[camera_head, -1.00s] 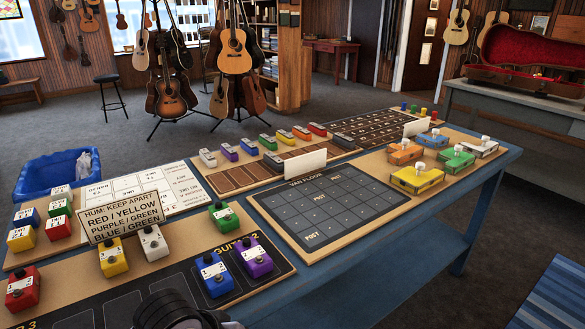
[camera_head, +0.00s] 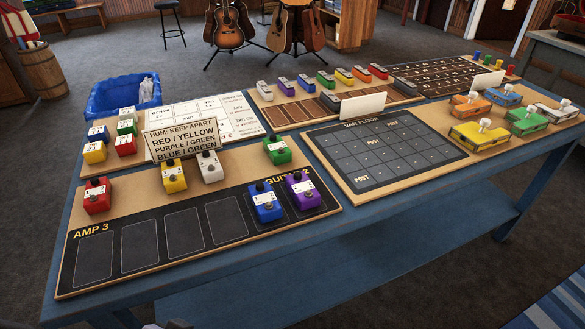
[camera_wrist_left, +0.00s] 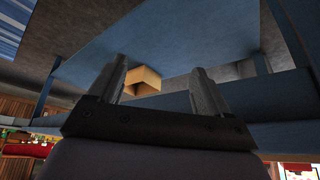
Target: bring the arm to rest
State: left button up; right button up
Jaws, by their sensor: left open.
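My left gripper (camera_wrist_left: 160,86) shows in the left wrist view, with its two fingers spread apart and nothing between them. It is close to the blue table (camera_wrist_left: 180,40), which fills much of that view. A small tan open box (camera_wrist_left: 143,81) shows beyond the fingers, apart from them as far as I can tell. A blue pedal (camera_head: 266,205) and a purple pedal (camera_head: 302,192) stand side by side on the AMP 3 board (camera_head: 180,240). My right gripper is in no view.
The blue table (camera_head: 400,225) carries several boards. Red (camera_head: 96,196), yellow (camera_head: 174,178), white (camera_head: 209,167) and green (camera_head: 276,150) pedals stand along the AMP 3 board's back, near a hum sign (camera_head: 184,143). The van floor grid (camera_head: 385,158) is empty. A blue bin (camera_head: 122,95) stands behind.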

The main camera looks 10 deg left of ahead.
pick_arm(q)
jog(key=shift+w+d+f+t+h+p, duration=0.5)
jog(key=shift+w+t+p, duration=0.3)
jog(key=shift+t, duration=0.4)
jog(key=shift+w+d+f+t+h+p, duration=0.3)
jog(key=shift+w+d+f+t+p, duration=0.35)
jog(key=shift+t, duration=0.55)
